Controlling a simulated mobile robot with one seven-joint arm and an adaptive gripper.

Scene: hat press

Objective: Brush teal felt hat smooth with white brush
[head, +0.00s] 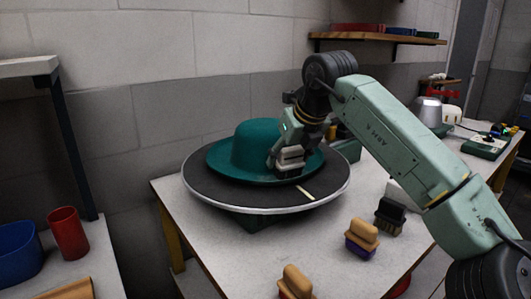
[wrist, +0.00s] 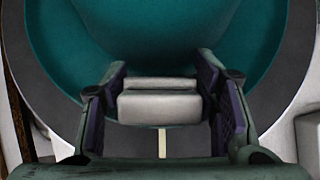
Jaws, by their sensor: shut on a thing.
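The teal felt hat (head: 256,146) sits brim down on a round dark turntable (head: 222,194) with a light rim. In the wrist view the hat (wrist: 60,45) fills the upper part of the picture. My gripper (head: 284,160) is shut on the white brush (head: 290,155), at the right front of the hat's crown and over the brim. The white brush also shows in the wrist view (wrist: 159,106), between the two fingers. Its bristles are low at the brim; I cannot tell whether they touch the felt.
Brushes with wooden handles (head: 362,232) (head: 296,280) and a dark brush (head: 390,214) stand on the white table (head: 330,262) at the front right. A pale strip (head: 306,194) marks the turntable. A red cup (head: 68,232) and blue bowl (head: 18,248) stand at the left.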

